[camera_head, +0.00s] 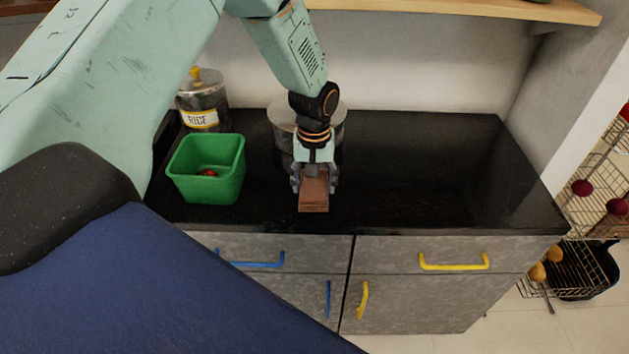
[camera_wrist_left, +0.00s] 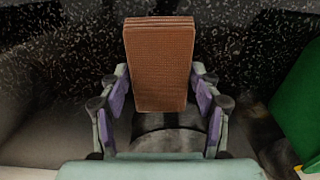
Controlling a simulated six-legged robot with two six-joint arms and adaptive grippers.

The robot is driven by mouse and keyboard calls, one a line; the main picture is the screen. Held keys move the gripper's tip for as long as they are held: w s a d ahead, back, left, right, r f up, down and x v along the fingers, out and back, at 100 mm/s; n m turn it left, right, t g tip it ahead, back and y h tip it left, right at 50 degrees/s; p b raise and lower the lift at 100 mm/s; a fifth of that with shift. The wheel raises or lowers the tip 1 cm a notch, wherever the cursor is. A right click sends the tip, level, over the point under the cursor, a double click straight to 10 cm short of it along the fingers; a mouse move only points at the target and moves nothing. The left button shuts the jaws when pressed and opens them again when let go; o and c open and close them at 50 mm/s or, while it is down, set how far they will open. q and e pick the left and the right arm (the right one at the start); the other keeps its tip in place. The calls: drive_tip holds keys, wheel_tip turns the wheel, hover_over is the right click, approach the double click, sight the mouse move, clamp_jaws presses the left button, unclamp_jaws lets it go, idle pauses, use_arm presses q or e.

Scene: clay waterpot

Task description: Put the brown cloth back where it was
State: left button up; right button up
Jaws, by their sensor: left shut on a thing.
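The brown cloth (camera_head: 314,198) is a folded, flat, layered block. My left gripper (camera_head: 315,182) is shut on it, with the fingers on its two sides, over the front middle of the black counter (camera_head: 430,170). In the left wrist view the cloth (camera_wrist_left: 160,62) stands out from between the purple-padded fingers of the same gripper (camera_wrist_left: 160,92), its woven face and folded layers showing. Whether the cloth touches the counter is hard to tell. My right gripper is not in view.
A green bin (camera_head: 225,180) with something red inside stands left of the gripper. A metal canister labelled RICE (camera_head: 203,100) is behind it. A round metal pot (camera_head: 283,118) stands behind my gripper, partly hidden. The counter's right half is clear. A wooden shelf (camera_head: 480,10) hangs above.

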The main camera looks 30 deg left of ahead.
sight(313, 184)
use_arm(q)
drive_tip(key=o, duration=0.9)
drive_tip(key=shift+a, duration=0.1)
drive_tip(key=shift+o, duration=1)
wheel_tip(313, 184, up, 12)
drive_tip(key=p, duration=0.1)
drive_tip(key=shift+r+p, duration=0.15)
drive_tip(key=shift+p, duration=0.15)
